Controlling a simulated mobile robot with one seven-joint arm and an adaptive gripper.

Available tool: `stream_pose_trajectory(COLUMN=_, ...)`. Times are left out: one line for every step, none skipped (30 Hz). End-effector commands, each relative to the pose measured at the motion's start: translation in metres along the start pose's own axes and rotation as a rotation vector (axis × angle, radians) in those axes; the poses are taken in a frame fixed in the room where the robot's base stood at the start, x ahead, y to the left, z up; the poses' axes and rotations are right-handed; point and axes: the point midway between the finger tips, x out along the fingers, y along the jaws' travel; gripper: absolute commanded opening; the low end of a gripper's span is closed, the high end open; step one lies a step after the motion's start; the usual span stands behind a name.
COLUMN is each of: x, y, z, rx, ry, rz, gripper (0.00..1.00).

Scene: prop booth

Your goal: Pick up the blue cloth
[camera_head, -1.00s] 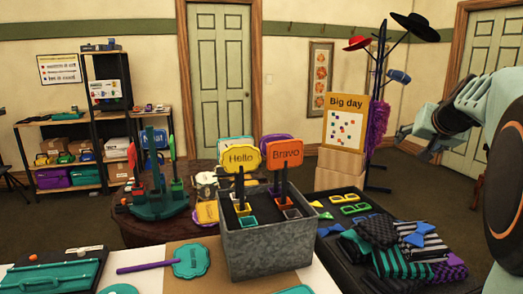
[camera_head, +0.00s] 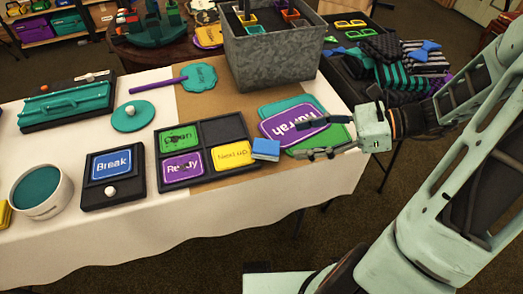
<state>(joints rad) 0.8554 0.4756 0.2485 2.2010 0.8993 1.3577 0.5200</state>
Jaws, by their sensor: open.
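A small blue block-shaped item, which looks like the folded blue cloth (camera_head: 265,149), lies at the right edge of the black compartment tray (camera_head: 222,130), beside the yellow "Next up" sign. My gripper (camera_head: 296,148) reaches in from the right with its fingers pointing left toward the cloth. The fingers are open and empty, just right of the cloth. I cannot tell their exact height above the table.
A purple "Hurrah" sign (camera_head: 292,124) lies on teal and green signs under and behind my gripper. A grey metal bin (camera_head: 270,58) stands at the back. A blue "Break" sign (camera_head: 112,165) is left of the tray. The white tablecloth (camera_head: 200,217) in front is clear.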

Motion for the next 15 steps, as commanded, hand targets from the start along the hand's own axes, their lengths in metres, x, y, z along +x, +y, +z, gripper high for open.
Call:
stream_pose_trajectory(x=0.009, y=0.001, z=-0.002, rx=0.001, ry=-0.001, rz=0.003, gripper=0.56)
stream_pose_trajectory(x=0.014, y=0.001, z=-0.002, rx=0.001, ry=-0.001, rz=0.004, gripper=0.56)
stream_pose_trajectory(x=0.021, y=0.001, z=-0.002, rx=0.0, ry=-0.001, rz=0.005, gripper=0.56)
stream_pose_trajectory(x=0.026, y=0.001, z=-0.002, rx=0.0, ry=0.001, rz=0.005, gripper=0.56)
stream_pose_trajectory(x=0.031, y=0.001, z=-0.003, rx=-0.001, ry=0.001, rz=0.005, gripper=0.56)
stream_pose_trajectory(x=0.036, y=0.001, z=-0.003, rx=-0.001, ry=0.001, rz=0.004, gripper=0.56)
stream_pose_trajectory(x=0.04, y=0.001, z=-0.003, rx=-0.001, ry=0.001, rz=0.003, gripper=0.56)
stream_pose_trajectory(x=0.043, y=0.001, z=-0.002, rx=-0.001, ry=0.002, rz=0.003, gripper=0.56)
stream_pose_trajectory(x=0.046, y=0.001, z=-0.002, rx=-0.002, ry=0.002, rz=0.003, gripper=0.56)
stream_pose_trajectory(x=0.048, y=0.0, z=-0.002, rx=-0.002, ry=0.003, rz=0.003, gripper=0.56)
stream_pose_trajectory(x=0.049, y=0.0, z=-0.002, rx=-0.002, ry=0.003, rz=0.002, gripper=0.56)
stream_pose_trajectory(x=0.051, y=0.0, z=-0.002, rx=-0.002, ry=0.004, rz=0.001, gripper=0.56)
stream_pose_trajectory(x=0.052, y=0.0, z=-0.002, rx=-0.002, ry=0.004, rz=0.001, gripper=0.56)
stream_pose_trajectory(x=0.054, y=0.0, z=-0.003, rx=-0.002, ry=0.004, rz=0.001, gripper=0.56)
stream_pose_trajectory(x=0.058, y=0.0, z=-0.004, rx=-0.003, ry=0.004, rz=0.002, gripper=0.56)
